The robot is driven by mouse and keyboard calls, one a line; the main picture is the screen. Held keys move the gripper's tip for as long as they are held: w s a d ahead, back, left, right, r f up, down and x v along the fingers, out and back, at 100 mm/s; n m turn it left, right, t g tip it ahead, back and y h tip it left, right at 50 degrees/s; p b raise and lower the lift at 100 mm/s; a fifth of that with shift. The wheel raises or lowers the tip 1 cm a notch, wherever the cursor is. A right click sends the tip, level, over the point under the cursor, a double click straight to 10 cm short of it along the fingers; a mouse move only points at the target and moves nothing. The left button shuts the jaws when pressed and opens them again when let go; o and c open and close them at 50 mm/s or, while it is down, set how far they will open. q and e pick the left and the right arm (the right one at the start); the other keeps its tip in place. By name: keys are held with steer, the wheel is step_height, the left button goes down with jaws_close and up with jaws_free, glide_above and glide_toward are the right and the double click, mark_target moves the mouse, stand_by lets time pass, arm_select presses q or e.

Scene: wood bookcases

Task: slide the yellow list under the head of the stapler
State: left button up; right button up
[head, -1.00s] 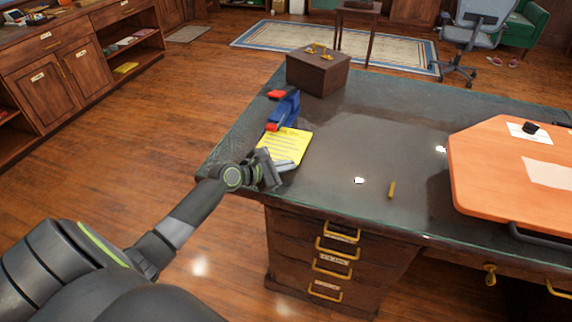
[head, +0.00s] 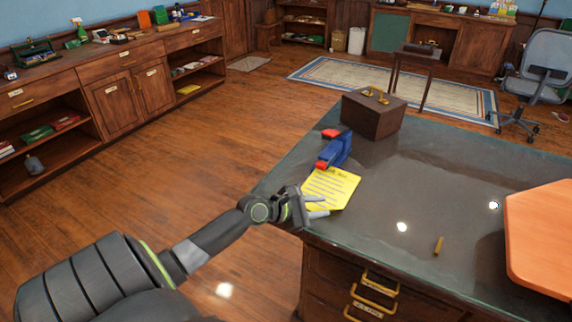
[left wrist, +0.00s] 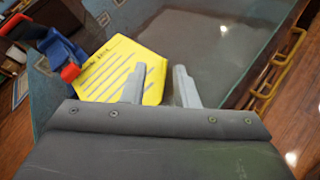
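The yellow list (head: 334,187), a sheet with dark lines, lies near the desk's left corner; it also shows in the left wrist view (left wrist: 115,70). The blue stapler (head: 338,150) with red ends stands just behind it, its near red end at the list's far edge. I cannot tell whether any of the list is under that end. The stapler also shows in the left wrist view (left wrist: 62,50). My left gripper (head: 318,205) is open at the list's near edge, fingers apart (left wrist: 160,82), one finger over the sheet. My right gripper is out of view.
A dark wooden box (head: 374,115) with brass pieces stands behind the stapler. The middle of the glassy desk top (head: 430,165) is clear.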

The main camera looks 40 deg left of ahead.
arm_select(q)
steer(key=v, duration=1.2)
steer(key=shift+s, duration=0.25)
steer(key=shift+a+r, duration=0.1)
steer(key=shift+r, duration=0.05)
